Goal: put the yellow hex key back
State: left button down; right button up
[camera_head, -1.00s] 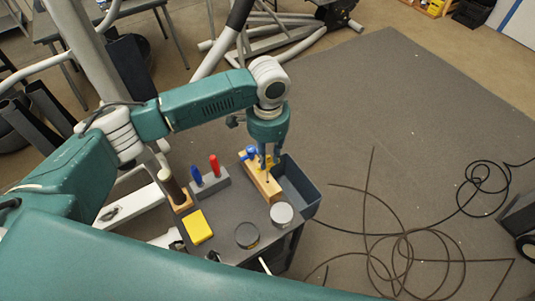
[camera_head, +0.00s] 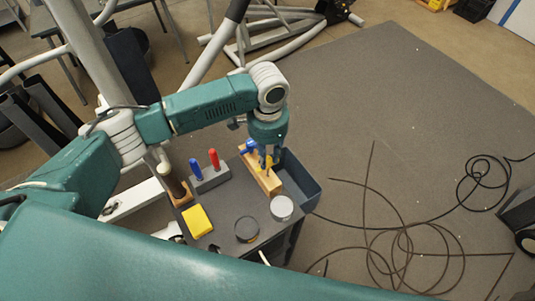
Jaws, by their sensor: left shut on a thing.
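My left gripper (camera_head: 266,160) points down over the wooden block (camera_head: 267,183) near the right side of the small dark table. It is shut on the yellow hex key (camera_head: 269,160), of which only a small yellow part shows at the fingers. A blue piece (camera_head: 249,146) sits on the far end of the block, just left of the fingers. I cannot tell whether the key is in a hole of the block or just above it. My right gripper is not in view.
A grey holder (camera_head: 211,178) with a blue and a red handle stands left of the block. A yellow box (camera_head: 197,221), a dark round tin (camera_head: 246,229) and a light round tin (camera_head: 282,208) stand nearer. A blue-grey bin (camera_head: 300,184) adjoins the right. The table's (camera_head: 222,213) middle is clear.

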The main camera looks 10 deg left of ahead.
pick_arm(q)
jog(key=shift+f, duration=0.2)
jog(key=shift+f, duration=0.75)
jog(key=shift+f, duration=0.45)
jog(key=c, duration=1.4)
grip_release()
jog(key=shift+r, duration=0.1)
